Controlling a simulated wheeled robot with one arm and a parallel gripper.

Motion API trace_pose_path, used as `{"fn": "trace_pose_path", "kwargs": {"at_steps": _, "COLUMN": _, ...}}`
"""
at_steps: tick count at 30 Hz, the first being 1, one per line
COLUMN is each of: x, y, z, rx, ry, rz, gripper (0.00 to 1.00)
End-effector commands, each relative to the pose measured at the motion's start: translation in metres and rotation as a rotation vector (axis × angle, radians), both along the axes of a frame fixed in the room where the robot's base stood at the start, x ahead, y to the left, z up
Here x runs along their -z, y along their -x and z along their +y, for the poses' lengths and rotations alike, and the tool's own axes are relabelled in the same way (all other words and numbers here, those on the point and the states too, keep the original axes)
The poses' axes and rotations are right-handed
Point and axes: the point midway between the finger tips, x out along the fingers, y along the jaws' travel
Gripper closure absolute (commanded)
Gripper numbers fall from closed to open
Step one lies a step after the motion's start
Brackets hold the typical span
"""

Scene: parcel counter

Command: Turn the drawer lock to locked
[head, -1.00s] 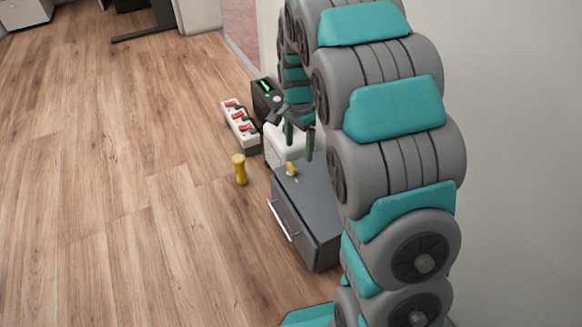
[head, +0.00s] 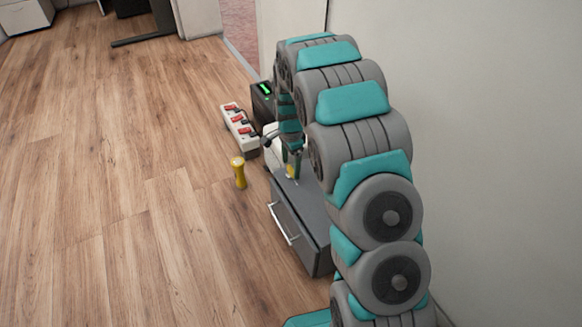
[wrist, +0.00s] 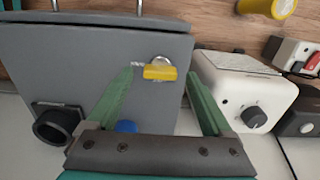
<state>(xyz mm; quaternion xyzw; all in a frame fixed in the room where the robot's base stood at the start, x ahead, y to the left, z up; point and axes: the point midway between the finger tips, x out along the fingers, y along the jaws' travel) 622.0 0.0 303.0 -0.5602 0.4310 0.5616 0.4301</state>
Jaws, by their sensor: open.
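The grey drawer unit (head: 312,228) stands at the right in the head view, with a silver handle on its front. The drawer lock (wrist: 159,73) is a yellow bar knob on a silver disc on the unit's top. Its bar lies crosswise in the wrist view, and small pale marks show beside it. My gripper (wrist: 162,76) is open, with one green finger on each side of the lock. Gaps show between the fingers and the knob. In the head view the lock (head: 290,171) is partly hidden by my gripper.
A white box (wrist: 232,85) with a dark knob stands beside the unit. Beyond are a power strip (head: 240,130) with red switches and a dark box (head: 262,97) with a green display. A yellow post (head: 239,173) stands on the wooden surface. A blue button (wrist: 126,126) is near one finger.

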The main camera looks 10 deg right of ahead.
Motion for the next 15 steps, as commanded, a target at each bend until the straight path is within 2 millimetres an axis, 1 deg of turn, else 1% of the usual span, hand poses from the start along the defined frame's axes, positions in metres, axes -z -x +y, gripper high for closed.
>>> {"fn": "trace_pose_path", "kwargs": {"at_steps": 1, "x": 0.0068, "y": 0.0006, "z": 0.0003, "rx": 0.0, "ry": 0.0, "rz": 0.002, "gripper": 0.15}}
{"fn": "trace_pose_path", "kwargs": {"at_steps": 3, "x": 0.0113, "y": 0.0001, "z": 0.0002, "rx": -0.001, "ry": 0.0, "rz": 0.0, "gripper": 0.15}}
{"fn": "trace_pose_path", "kwargs": {"at_steps": 11, "x": 0.013, "y": -0.0006, "z": -0.0001, "rx": -0.001, "ry": 0.0, "rz": -0.003, "gripper": 0.15}}
{"fn": "trace_pose_path", "kwargs": {"at_steps": 15, "x": 0.0131, "y": -0.0004, "z": -0.0002, "rx": -0.001, "ry": 0.0, "rz": -0.002, "gripper": 0.3}}
